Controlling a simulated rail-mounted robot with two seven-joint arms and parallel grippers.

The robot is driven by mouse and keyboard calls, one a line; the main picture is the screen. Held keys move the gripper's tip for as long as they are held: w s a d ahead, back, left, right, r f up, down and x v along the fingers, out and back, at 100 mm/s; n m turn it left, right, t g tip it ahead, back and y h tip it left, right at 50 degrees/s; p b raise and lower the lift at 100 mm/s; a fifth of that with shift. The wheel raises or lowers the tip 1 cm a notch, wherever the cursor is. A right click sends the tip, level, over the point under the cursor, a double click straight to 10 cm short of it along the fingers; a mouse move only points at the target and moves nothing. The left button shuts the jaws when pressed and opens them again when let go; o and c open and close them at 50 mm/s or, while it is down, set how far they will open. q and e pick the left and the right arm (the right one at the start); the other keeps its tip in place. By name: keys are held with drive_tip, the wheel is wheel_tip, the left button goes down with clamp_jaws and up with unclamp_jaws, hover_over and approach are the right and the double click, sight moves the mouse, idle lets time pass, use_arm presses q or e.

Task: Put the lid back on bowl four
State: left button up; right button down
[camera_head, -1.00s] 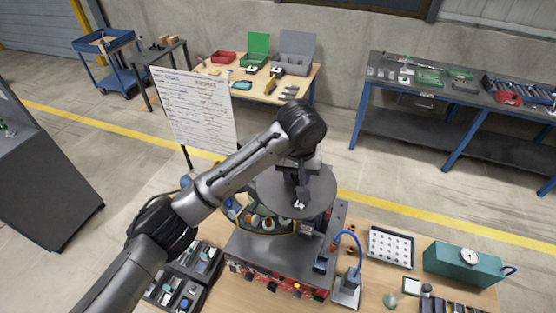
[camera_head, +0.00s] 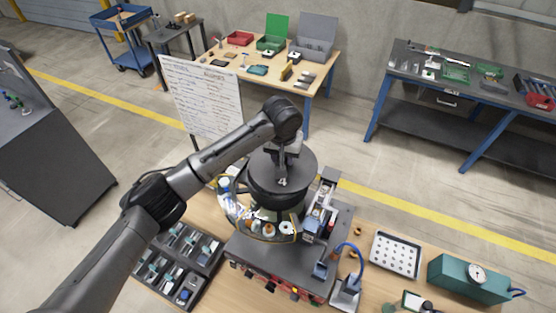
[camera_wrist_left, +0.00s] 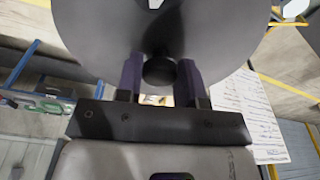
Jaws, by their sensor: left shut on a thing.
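A round dark grey lid (camera_head: 305,168) with a white "4" near its front edge is level in the head view. My left gripper (camera_head: 284,158) comes down on it from above. The left wrist view shows the fingers (camera_wrist_left: 159,80) shut on the small dark knob (camera_wrist_left: 158,70) of the lid (camera_wrist_left: 200,35). The dark bowl (camera_head: 273,199) is directly below the lid, which hides its opening. I cannot tell whether the lid touches the rim or hangs just above it. My right gripper is not in view.
A feeder machine (camera_head: 262,250) with several small coloured parts carries the bowl. A blue-hosed stand (camera_head: 346,285), a white tray with dark dots (camera_head: 397,254) and a teal box with a gauge (camera_head: 462,280) stand to the right. A dark compartment tray (camera_head: 180,265) lies front left.

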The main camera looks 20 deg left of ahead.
sight(278, 164)
use_arm(q)
drive_tip(key=shift+w+a+f, duration=0.25)
drive_tip(key=shift+a+f, duration=0.05)
drive_tip(key=shift+a, duration=0.15)
drive_tip(key=shift+w+a+f, duration=0.2)
drive_tip(key=shift+a+f, duration=0.1)
drive_tip(key=shift+a, duration=0.15)
drive_tip(key=shift+f+p, duration=0.85)
drive_tip(key=shift+f, duration=1.15)
drive_tip(key=shift+f, duration=0.1)
drive_tip(key=o, duration=1.1)
drive_tip(key=shift+f, duration=0.1)
drive_tip(key=r, duration=0.3)
drive_tip(key=r+b, duration=0.1)
drive_tip(key=r, duration=0.3)
drive_tip(key=s+r+b, duration=0.1)
drive_tip(key=r, duration=0.2)
drive_tip(key=shift+r, duration=0.15)
drive_tip(key=shift+s+r, duration=0.2)
drive_tip(key=shift+r, duration=0.8)
